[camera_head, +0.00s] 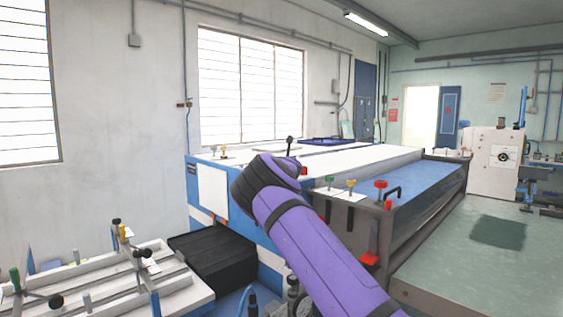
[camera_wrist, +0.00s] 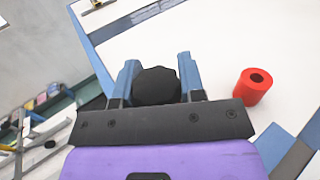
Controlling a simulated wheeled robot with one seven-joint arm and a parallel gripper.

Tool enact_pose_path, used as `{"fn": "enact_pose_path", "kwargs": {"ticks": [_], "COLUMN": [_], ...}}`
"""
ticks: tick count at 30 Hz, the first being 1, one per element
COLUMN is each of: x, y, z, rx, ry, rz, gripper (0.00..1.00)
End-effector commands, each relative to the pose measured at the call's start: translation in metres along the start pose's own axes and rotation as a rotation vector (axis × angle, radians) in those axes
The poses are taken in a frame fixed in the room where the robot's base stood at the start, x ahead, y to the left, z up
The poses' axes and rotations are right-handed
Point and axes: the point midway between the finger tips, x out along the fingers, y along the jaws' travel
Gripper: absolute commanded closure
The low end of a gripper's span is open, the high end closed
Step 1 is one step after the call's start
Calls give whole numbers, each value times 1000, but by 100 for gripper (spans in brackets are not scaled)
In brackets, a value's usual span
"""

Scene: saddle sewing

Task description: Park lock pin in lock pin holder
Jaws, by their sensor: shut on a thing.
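My gripper (camera_wrist: 156,68) has its two blue fingers on either side of a round black knob (camera_wrist: 156,86), which I take to be the lock pin's head. The gripper is shut on it. The pin's shaft is hidden below the knob. A red cylinder with a round hole in its top, apparently the lock pin holder (camera_wrist: 246,92), stands right of the fingers on the white surface, apart from the knob. Its hole looks empty. In the head view my purple arm hides the fingers and the held knob. A small red part (camera_head: 304,170) shows just right of my wrist there.
The blue machine with a white top (camera_head: 345,163) lies under and beyond my arm. Green, yellow and red knobs (camera_head: 380,184) stand along its near right edge. A black-knobbed lever (camera_head: 289,144) rises behind my wrist. A white fixture frame (camera_head: 100,277) is at lower left.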

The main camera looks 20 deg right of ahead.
Motion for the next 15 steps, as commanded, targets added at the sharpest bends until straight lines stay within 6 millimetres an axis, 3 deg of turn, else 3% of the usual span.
{"fn": "enact_pose_path", "kwargs": {"ticks": [6, 7, 10, 15], "x": [0, 0, 0, 0], "y": [0, 0, 0, 0], "z": [-2, -2, -1, -1], "rx": [0, 0, 0, 0], "ry": [1, 0, 0, 0], "rz": [0, 0, 0, 0], "gripper": [92, 59, 36, 34]}}
